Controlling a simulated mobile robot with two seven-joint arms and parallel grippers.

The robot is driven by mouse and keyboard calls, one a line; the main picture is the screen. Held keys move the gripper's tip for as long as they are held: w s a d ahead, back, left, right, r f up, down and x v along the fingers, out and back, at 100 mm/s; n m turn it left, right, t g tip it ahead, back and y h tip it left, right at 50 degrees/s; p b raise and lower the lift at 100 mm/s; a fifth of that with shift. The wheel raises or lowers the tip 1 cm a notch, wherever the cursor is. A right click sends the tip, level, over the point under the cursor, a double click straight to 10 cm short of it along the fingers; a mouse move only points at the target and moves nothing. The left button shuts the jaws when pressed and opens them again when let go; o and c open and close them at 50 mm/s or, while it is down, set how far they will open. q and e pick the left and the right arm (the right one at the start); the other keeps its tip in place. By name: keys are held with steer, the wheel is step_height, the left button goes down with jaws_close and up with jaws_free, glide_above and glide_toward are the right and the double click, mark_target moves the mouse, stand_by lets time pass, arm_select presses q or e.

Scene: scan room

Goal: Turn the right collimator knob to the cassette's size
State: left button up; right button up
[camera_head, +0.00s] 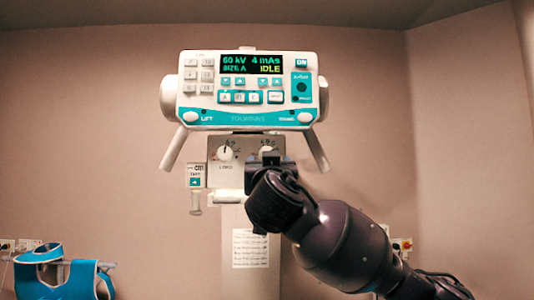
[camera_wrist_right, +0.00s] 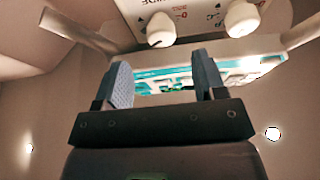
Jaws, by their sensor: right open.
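The collimator panel (camera_head: 216,175) hangs under the console, with a left knob (camera_head: 225,153) and a right knob (camera_head: 267,150). My right gripper (camera_head: 266,160) is in front of the panel and hides part of the right knob. In the right wrist view, which is upside down, my right gripper's fingers (camera_wrist_right: 161,75) are open and empty. The right knob (camera_wrist_right: 161,32) shows beyond the fingertips, roughly in line with the gap, apparently not between them. The left knob (camera_wrist_right: 242,18) is to its right there. No cassette is in view. My left gripper is not in view.
The console (camera_head: 248,90) shows 60 kV, 4 mAs, SIZE A and IDLE. Slanted handles flank the panel, including one at right (camera_head: 317,151). A tape unit (camera_head: 196,176) hangs at its left. A paper list (camera_head: 250,248) is on the column. A blue apron (camera_head: 62,275) hangs low left.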

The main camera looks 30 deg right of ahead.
steer(key=p+x, duration=0.1)
steer(key=x, duration=0.4)
steer(key=shift+w+d+r+p, duration=0.1)
steer(key=shift+w+r+p, duration=0.1)
steer(key=shift+p, duration=0.15)
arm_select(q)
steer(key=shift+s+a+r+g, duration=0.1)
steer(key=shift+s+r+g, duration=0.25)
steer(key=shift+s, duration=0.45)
arm_select(e)
steer(key=shift+w+d+r, duration=0.2)
steer(key=shift+w+d, duration=0.15)
steer(key=shift+w, duration=0.25)
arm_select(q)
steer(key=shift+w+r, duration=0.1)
arm_select(e)
steer(key=c, duration=0.9)
